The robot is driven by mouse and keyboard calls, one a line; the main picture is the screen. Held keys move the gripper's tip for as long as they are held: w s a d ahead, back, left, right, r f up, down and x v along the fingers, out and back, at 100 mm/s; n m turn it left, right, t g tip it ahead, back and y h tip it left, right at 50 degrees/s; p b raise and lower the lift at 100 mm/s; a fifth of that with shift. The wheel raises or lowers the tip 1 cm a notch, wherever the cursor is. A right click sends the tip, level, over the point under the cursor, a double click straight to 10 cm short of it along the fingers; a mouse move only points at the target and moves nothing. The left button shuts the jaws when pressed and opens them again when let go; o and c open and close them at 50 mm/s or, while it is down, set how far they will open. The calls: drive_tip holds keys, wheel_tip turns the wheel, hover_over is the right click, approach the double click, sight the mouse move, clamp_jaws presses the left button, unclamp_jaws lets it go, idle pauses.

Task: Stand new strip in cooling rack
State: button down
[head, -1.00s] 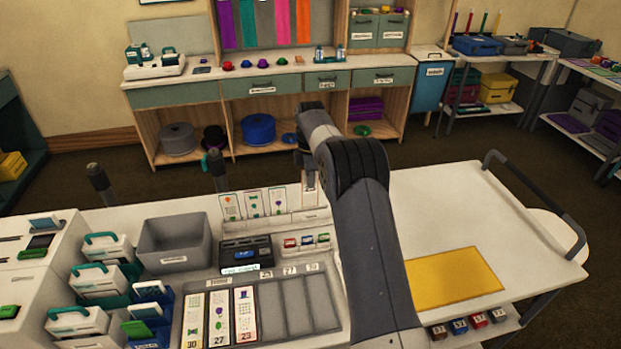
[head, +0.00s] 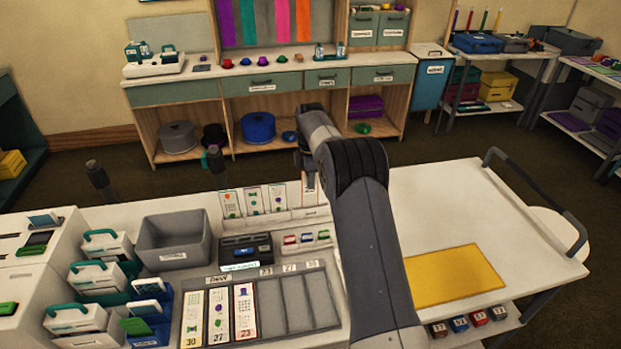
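The pale rack (head: 262,228) stands on the worktop left of my arm. Three printed strips, a left one (head: 229,204), a middle one (head: 253,201) and a right one (head: 278,198), stand upright in it. A fourth strip (head: 309,187) is upright at the rack's right end, partly hidden by my arm. My gripper (head: 304,172) is just above this fourth strip. Its fingertips are too small and hidden to show whether they grip the strip. I cannot tell whether its lower edge is seated in the rack.
A grey tray (head: 273,311) holds three flat strips at left, with empty slots at right. A grey bin (head: 173,240), a black device (head: 246,248) and small coloured blocks (head: 306,238) are close by. The worktop around the yellow mat (head: 456,277) is clear.

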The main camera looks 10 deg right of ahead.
drive_tip(key=shift+f+b, duration=0.8)
drive_tip(key=shift+f, duration=1.1)
drive_tip(key=c, duration=1.6)
unclamp_jaws()
drive_tip(key=shift+o, duration=0.2)
wheel_tip(320, 180, up, 11)
drive_tip(key=shift+f+b, duration=0.1)
drive_tip(key=shift+b, duration=0.5)
wheel_tip(320, 180, down, 10)
drive_tip(key=shift+f+p, duration=0.1)
drive_tip(key=shift+p, duration=0.65)
